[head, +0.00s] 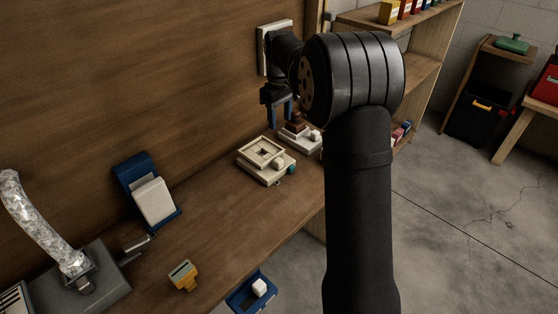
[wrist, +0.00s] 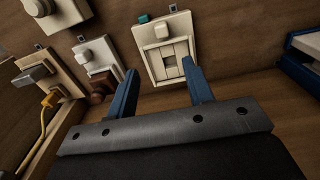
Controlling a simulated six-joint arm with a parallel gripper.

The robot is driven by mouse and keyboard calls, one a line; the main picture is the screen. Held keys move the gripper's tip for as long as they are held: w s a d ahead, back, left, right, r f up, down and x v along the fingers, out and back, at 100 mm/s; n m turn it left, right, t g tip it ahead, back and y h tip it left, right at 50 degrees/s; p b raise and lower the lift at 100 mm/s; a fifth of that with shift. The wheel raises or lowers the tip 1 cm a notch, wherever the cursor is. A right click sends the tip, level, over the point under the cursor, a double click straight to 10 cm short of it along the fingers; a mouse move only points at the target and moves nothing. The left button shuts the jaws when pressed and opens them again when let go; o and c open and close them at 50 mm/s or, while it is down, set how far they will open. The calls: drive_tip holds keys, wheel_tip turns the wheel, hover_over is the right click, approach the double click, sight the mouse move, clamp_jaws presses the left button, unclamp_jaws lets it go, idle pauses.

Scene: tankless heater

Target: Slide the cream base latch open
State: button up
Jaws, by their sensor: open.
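The cream base (head: 248,165) sits on the wooden bench below and slightly left of my gripper in the head view. It has a raised square frame, a small cream knob (head: 277,163) that looks like its latch, and a teal piece (head: 291,168) at its edge. In the wrist view the cream base (wrist: 148,49) shows beyond my fingertips, with the knob (wrist: 161,29) and the teal piece (wrist: 143,18) on its far side. My gripper (head: 281,118) is open and empty, its blue fingers apart from the base. Whether the latch is open or shut cannot be told.
A white base (wrist: 98,57) with a brown piece (wrist: 101,87) stands close beside the cream base. Bare bench lies between.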

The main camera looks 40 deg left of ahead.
sight(278, 160)
wheel_tip(278, 160, down, 18)
drive_tip(key=shift+s+a+r, duration=0.15)
drive_tip(key=shift+r, duration=0.1)
drive_tip(key=shift+c, duration=0.2)
clamp_jaws()
drive_tip(key=shift+s, duration=0.15)
